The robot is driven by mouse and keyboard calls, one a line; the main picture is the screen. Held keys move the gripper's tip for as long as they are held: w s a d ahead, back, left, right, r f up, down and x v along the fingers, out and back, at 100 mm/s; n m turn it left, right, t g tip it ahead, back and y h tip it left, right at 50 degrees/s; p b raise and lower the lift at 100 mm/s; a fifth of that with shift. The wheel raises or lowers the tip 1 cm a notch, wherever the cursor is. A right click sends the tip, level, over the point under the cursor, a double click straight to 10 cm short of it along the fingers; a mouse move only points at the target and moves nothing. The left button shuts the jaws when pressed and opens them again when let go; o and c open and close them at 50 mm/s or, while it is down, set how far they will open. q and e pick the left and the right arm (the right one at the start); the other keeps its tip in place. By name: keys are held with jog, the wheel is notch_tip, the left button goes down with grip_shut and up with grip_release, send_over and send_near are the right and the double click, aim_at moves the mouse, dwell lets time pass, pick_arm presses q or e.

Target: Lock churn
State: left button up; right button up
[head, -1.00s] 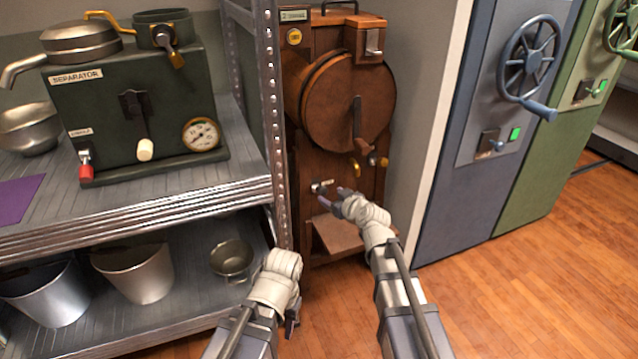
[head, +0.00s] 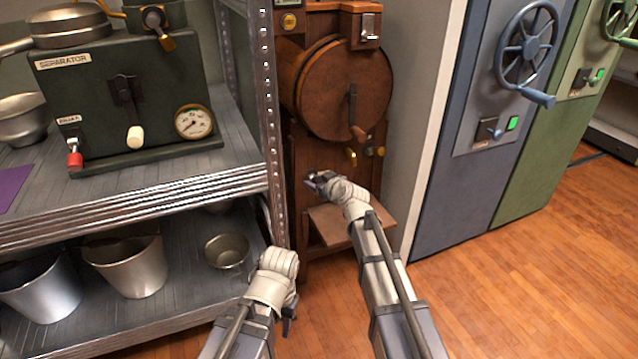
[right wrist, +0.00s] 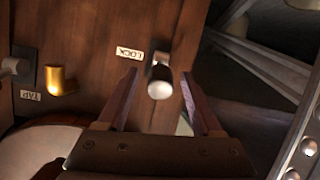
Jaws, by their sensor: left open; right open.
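The churn (head: 318,95) is a brown wooden cabinet with a round drum and a crank handle (head: 353,105) hanging down its front. My right gripper (head: 314,181) is at the churn's lower front and covers most of the lock there. In the right wrist view, the lock lever (right wrist: 160,80), a pale metal knob beside a LOCK label (right wrist: 130,53), lies between the open, dark fingers. I cannot tell whether the fingers touch it. My left gripper (head: 289,318) is low, in front of the shelf, with no object visible in it.
A brass tap (right wrist: 62,80) with a TAP label is left of the lock in the wrist view. A small wooden ledge (head: 335,222) juts out below. A metal shelf (head: 130,205) with a separator (head: 90,115) and buckets stands left. Blue (head: 440,190) and green cabinets stand right.

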grip_shut()
dwell(0.4)
dwell(0.9)
